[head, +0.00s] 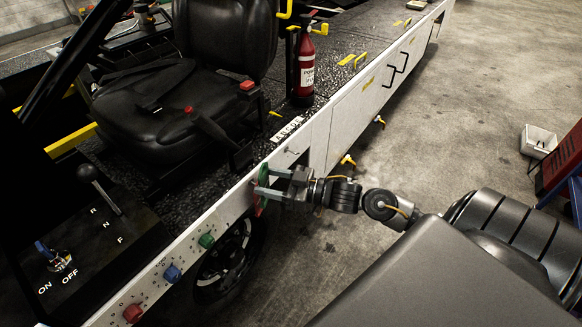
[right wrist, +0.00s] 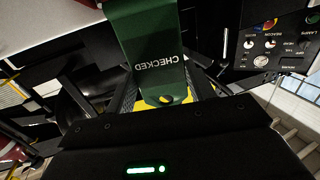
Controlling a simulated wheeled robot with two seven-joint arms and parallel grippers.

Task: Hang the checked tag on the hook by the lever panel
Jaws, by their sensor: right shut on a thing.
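The checked tag (head: 263,174) is a green plate at the loader's white side. In the right wrist view the tag (right wrist: 148,35) shows the word CHECKED and a hole near its end by the gripper. My right gripper (head: 268,184) is shut on the tag. The lever panel (head: 125,236) is black, with a lever, R, N, F marks and an ON/OFF key switch. A small wire-like piece (head: 292,152) sits on the white side panel beyond the gripper; I cannot tell if it is the hook. My left gripper is out of view.
Red (head: 133,313), blue (head: 172,272) and green (head: 206,241) knobs stick out of the white side. A red piece (head: 260,207) shows just under my gripper. A black seat (head: 165,110) and fire extinguisher (head: 304,68) stand behind.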

